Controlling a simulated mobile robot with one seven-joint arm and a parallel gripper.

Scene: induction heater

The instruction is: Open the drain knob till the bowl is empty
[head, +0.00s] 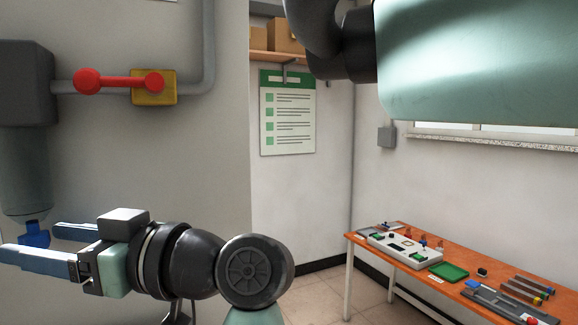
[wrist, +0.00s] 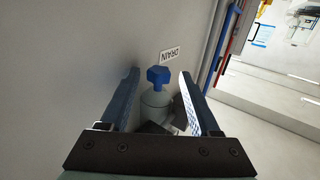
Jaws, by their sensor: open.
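The blue drain knob (head: 34,234) hangs under the grey-green bowl (head: 25,172) at the left edge of the head view. My gripper (head: 28,246) is open and empty, its two blue fingers pointing left at about the knob's height. In the wrist view the knob (wrist: 158,77) shows between the spread fingertips of my gripper (wrist: 159,76), with a gap on each side. A pale grey cylindrical part (wrist: 155,100) adjoins the knob there. I cannot tell the liquid level in the bowl.
A DRAIN label (wrist: 170,54) is on the wall beside the knob. A red handle (head: 120,81) lies along the pipe over a yellow valve block (head: 153,87). An orange table (head: 375,240) with tools and a device stands at the right, away from my gripper.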

